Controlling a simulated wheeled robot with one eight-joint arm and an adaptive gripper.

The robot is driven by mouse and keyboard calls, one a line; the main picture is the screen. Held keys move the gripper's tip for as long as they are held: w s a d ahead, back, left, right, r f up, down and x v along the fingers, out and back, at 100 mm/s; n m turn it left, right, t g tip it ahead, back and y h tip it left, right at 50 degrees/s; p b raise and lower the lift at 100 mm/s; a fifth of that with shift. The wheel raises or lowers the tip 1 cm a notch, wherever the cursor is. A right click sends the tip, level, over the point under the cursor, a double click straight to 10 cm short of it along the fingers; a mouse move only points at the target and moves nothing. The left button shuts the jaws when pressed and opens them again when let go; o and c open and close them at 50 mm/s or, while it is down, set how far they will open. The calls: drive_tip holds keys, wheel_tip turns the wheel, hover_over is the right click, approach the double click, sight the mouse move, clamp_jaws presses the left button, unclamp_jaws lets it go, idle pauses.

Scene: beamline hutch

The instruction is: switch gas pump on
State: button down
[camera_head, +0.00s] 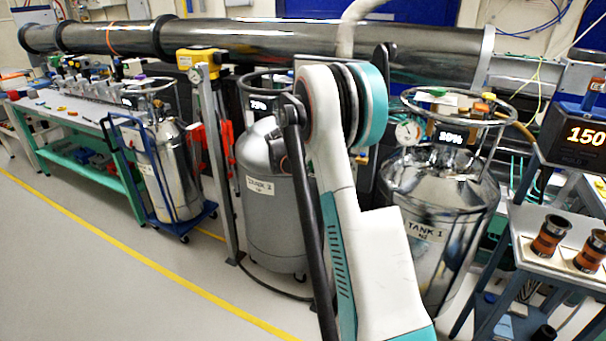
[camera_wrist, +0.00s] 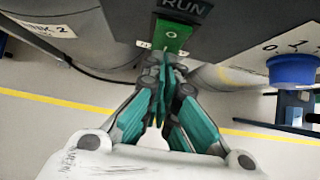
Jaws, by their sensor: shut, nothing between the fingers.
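In the wrist view a dark grey box carries a RUN label (camera_wrist: 187,6) and, just below it, a green switch (camera_wrist: 173,34) marked with a circle. My gripper (camera_wrist: 166,62) is shut and empty, its fingertips at the lower edge of the switch. I cannot tell whether they touch it. The fingertips partly cover the small white label under the switch. In the head view my arm stands in the middle, and my gripper and the switch cannot be made out.
A blue knob (camera_wrist: 292,70) sits on a white panel right of the switch. Tank 2 (camera_head: 265,200) and Tank 1 (camera_head: 440,215) stand either side of my arm. A shelf with copper-banded cylinders (camera_head: 550,238) is at right. Floor at left is clear.

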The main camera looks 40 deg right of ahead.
drive_tip(key=shift+w+d+f, duration=0.15)
drive_tip(key=shift+d, duration=0.1)
drive_tip(key=shift+r+p, duration=0.55)
drive_tip(key=shift+r, duration=0.3)
